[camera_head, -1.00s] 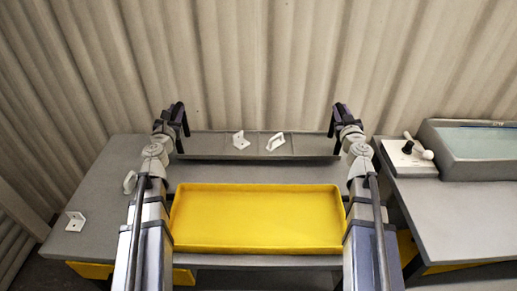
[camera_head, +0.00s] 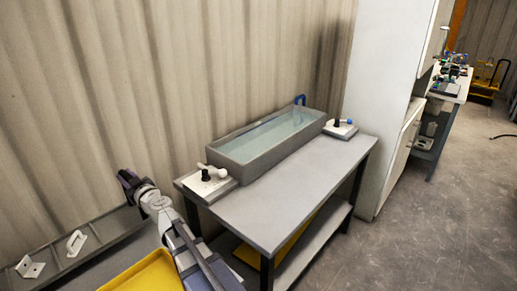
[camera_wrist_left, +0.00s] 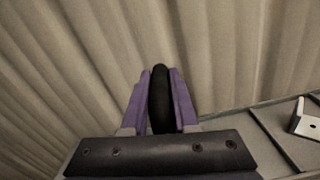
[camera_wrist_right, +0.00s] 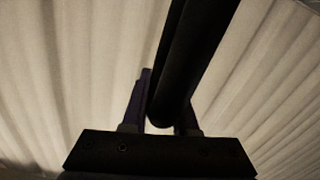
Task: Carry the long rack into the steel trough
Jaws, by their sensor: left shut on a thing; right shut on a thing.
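The long rack (camera_head: 108,230) is a grey, shallow tray with white brackets (camera_head: 76,242) in it, at the lower left of the head view. My right gripper (camera_head: 128,180) is at its right end; in the right wrist view the gripper (camera_wrist_right: 166,98) is shut on a thick black handle (camera_wrist_right: 197,55). In the left wrist view my left gripper (camera_wrist_left: 160,90) is shut on the other black handle (camera_wrist_left: 160,108), with part of the rack at right. The left gripper is outside the head view. The steel trough (camera_head: 240,152) is grey, holds clear liquid and stands on the right-hand table.
A yellow tray (camera_head: 145,273) lies in front of the rack. The trough's table (camera_head: 285,185) has a white-handled device (camera_head: 208,182) at its left end and a blue-knobbed one (camera_head: 340,128) at its right. A white cabinet (camera_head: 385,110) stands beyond. Floor at right is clear.

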